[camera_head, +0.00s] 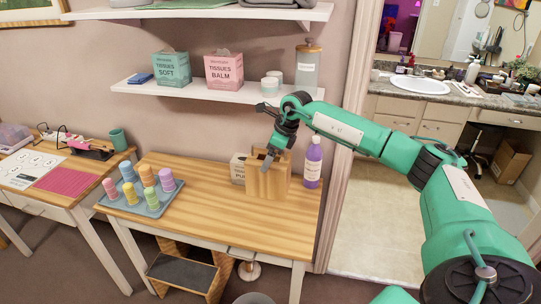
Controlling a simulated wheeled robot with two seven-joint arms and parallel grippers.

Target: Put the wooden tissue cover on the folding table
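The wooden tissue cover (267,184) is a light wooden box standing upright on the wood-topped table in the middle (215,205), near its back right. My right gripper (268,158) reaches down from above to the cover's top edge, with a dark finger in front of its upper face. The arm and the small view hide whether the fingers are closed on the cover's wall. I cannot tell from the picture which table is the folding one; another table (60,160) stands at the left. My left gripper is out of view.
A pale tissue box (238,169) stands just left of the cover, and a purple bottle (313,163) just right. A blue-grey tray (153,207) holds several colourful bottles. A shelf (205,92) hangs above. The table's front middle is clear.

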